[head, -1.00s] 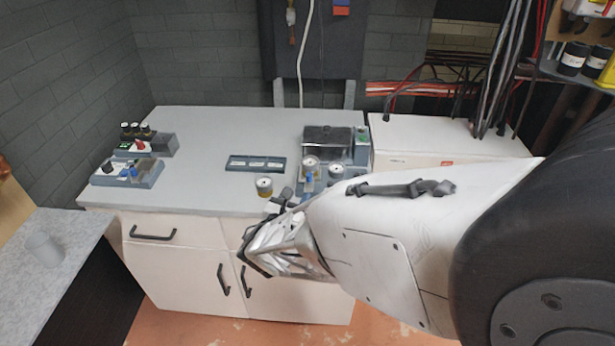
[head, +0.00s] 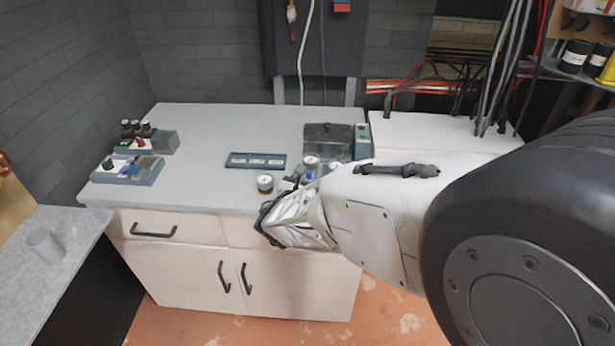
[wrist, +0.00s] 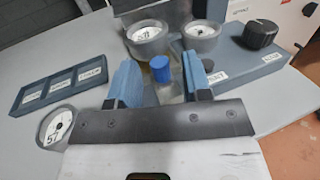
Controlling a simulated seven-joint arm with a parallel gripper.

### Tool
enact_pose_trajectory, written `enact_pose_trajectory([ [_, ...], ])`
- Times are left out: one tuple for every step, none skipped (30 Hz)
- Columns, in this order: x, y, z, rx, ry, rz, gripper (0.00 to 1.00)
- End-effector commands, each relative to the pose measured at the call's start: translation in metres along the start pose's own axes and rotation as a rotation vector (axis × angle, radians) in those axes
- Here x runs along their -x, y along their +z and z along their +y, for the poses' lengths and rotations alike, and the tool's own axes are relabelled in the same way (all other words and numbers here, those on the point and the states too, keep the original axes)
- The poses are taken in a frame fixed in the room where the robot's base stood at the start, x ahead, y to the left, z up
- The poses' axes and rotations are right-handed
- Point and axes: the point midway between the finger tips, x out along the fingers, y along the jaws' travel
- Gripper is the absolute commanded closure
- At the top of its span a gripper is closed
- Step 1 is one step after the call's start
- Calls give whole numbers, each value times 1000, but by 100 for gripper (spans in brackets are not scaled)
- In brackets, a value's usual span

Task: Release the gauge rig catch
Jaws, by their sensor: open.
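The gauge rig (head: 345,143) stands at the right end of the grey worktop, partly hidden by my arm in the head view. In the wrist view its two round gauges (wrist: 148,32) (wrist: 202,32) stand above a small blue-capped part (wrist: 160,68), which also shows in the head view (head: 310,174). I cannot tell for sure whether this part is the catch. My gripper (wrist: 159,63) is open, its two blue-grey fingers on either side of the blue cap in the picture. No contact is visible, and the cap's lower part is hard to make out.
A separate round gauge (wrist: 56,128) stands left of my gripper. A labelled three-part tray (wrist: 62,84) lies beyond it. A black knob (wrist: 261,33) is on a blue-grey base at right.

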Motion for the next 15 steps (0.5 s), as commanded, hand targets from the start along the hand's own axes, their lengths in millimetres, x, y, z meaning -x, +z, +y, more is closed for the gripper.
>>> enact_pose_trajectory([
  [-2,0,0,0,0,0,55],
  [-2,0,0,0,0,0,55],
  [-3,0,0,0,0,0,55],
  [-4,0,0,0,0,0,55],
  [-4,0,0,0,0,0,55],
  [-4,0,0,0,0,0,55],
  [-4,0,0,0,0,0,55],
  [-4,0,0,0,0,0,55],
  [-4,0,0,0,0,0,55],
  [-4,0,0,0,0,0,55],
  [-4,0,0,0,0,0,55],
  [-4,0,0,0,0,0,57],
  [-4,0,0,0,0,0,61],
  [-4,0,0,0,0,0,66],
  [-4,0,0,0,0,0,72],
])
